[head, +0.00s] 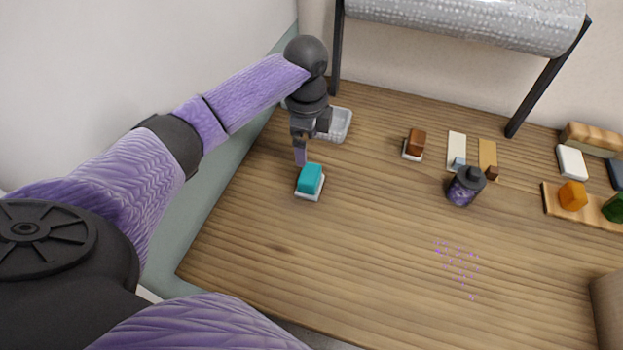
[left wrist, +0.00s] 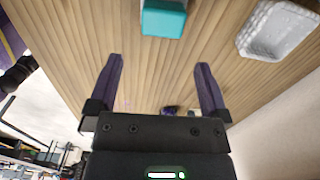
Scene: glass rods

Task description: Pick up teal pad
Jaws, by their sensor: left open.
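The teal pad (head: 311,178) is a small teal block on a white base on the wooden table, left of the middle in the head view. In the left wrist view the teal pad (left wrist: 163,20) is at the top edge, partly cut off. My left gripper (head: 300,157) is just behind and above the pad in the head view, pointing down. In the left wrist view the left gripper (left wrist: 160,63) has its two fingers wide apart with nothing between them. The pad lies beyond the fingertips, apart from them. My right gripper is not in view.
A pale ribbed tray (head: 341,125) stands behind the left gripper. A brown block (head: 416,142), a purple jar with a dark lid (head: 464,188) and a board with coloured blocks (head: 553,203) are to the right.

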